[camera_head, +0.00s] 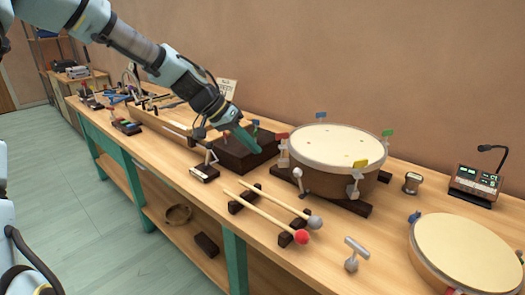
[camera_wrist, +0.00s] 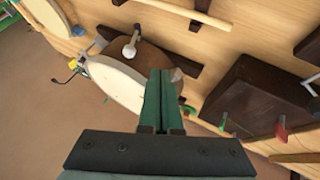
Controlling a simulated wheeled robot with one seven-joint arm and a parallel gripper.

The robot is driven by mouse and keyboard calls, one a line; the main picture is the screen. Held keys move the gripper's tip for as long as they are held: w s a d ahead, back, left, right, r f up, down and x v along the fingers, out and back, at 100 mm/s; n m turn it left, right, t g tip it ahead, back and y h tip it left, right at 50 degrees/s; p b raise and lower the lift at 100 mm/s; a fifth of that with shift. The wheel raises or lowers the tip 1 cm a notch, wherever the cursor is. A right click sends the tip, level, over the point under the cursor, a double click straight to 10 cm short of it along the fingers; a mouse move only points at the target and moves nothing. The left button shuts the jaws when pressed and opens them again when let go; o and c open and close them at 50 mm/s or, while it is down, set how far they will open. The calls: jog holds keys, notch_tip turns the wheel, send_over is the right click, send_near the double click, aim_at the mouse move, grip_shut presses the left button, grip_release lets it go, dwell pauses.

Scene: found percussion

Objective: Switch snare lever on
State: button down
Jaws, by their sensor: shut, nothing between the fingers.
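The drum (camera_head: 328,146) has a pale head, a brown shell and coloured tabs around its rim, and stands on dark bars. A small lever with a white ball end (camera_head: 297,173) sits on its near left side; I take this as the snare lever. In the wrist view the drum's pale head (camera_wrist: 112,86) and the ball-ended lever (camera_wrist: 130,50) show left of my fingers. I cannot tell the lever's on or off position. My gripper (camera_head: 254,147) is shut and empty, left of the drum and above the dark block. Its fingers (camera_wrist: 161,73) point toward the drum's side, apparently apart from the lever.
The dark block (camera_head: 236,156) lies left of the drum. Two mallets (camera_head: 272,212) rest on dark supports in front. A metal T-shaped piece (camera_head: 354,252) stands front right, near a second round drum (camera_head: 466,250). A small console (camera_head: 474,184) is at the back right.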

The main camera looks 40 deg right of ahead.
aim_at(300, 183)
jog(key=s+d+f+p, duration=0.2)
jog(key=s+d+f, duration=0.3)
jog(key=d+f, duration=0.1)
jog(key=shift+s+d+p, duration=0.2)
jog(key=shift+s+p, duration=0.1)
jog(key=shift+s, duration=0.1)
jog(key=shift+r, duration=0.2)
